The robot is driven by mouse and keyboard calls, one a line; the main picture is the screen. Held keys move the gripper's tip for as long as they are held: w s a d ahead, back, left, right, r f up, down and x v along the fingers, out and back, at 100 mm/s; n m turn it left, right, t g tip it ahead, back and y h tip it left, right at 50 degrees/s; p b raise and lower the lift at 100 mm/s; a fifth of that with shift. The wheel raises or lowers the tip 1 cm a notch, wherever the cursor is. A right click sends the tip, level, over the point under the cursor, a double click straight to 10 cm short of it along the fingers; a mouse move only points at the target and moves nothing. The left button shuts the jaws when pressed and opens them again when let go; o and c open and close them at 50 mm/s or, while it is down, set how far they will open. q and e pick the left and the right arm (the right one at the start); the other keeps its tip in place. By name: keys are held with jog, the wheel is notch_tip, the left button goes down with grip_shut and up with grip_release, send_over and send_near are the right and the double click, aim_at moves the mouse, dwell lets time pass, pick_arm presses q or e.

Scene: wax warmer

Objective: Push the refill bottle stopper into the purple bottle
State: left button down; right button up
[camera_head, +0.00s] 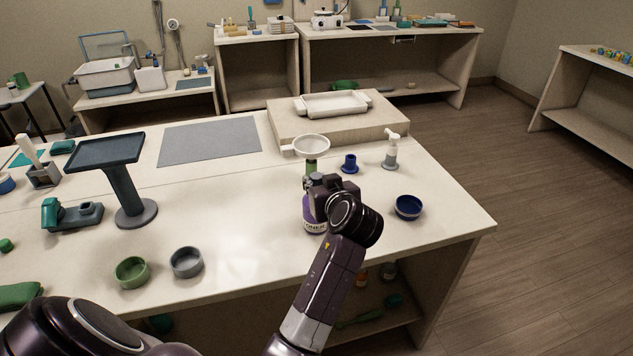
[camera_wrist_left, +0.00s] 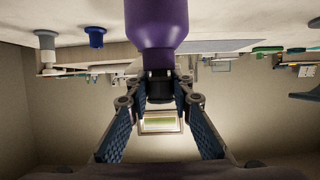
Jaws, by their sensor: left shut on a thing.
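The purple bottle (camera_head: 314,226) stands upright on the white table, partly hidden behind my left gripper (camera_head: 322,187). In the left wrist view, which looks upside down, the purple bottle (camera_wrist_left: 157,25) hangs from the top with its shoulder and neck towards the fingers. A black stopper-like piece (camera_wrist_left: 160,91) sits at the bottle's mouth, in line with it. My left gripper (camera_wrist_left: 161,84) is shut on this black piece, with a fingertip on each side. I cannot tell how deep it sits in the neck. My right gripper is not in view.
A white funnel (camera_head: 311,146) on a stand is just behind the bottle. A blue stopper-shaped piece (camera_head: 349,163), a white-grey dispenser (camera_head: 391,152) and a blue bowl (camera_head: 408,207) stand to the right. Green (camera_head: 131,272) and grey (camera_head: 187,262) bowls are front left. The table's front middle is clear.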

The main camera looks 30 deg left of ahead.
pick_arm(q)
jog(key=c, duration=1.3)
grip_release()
jog(key=shift+r, duration=0.1)
jog(key=shift+o, duration=0.2)
jog(key=shift+s+d+r, duration=0.1)
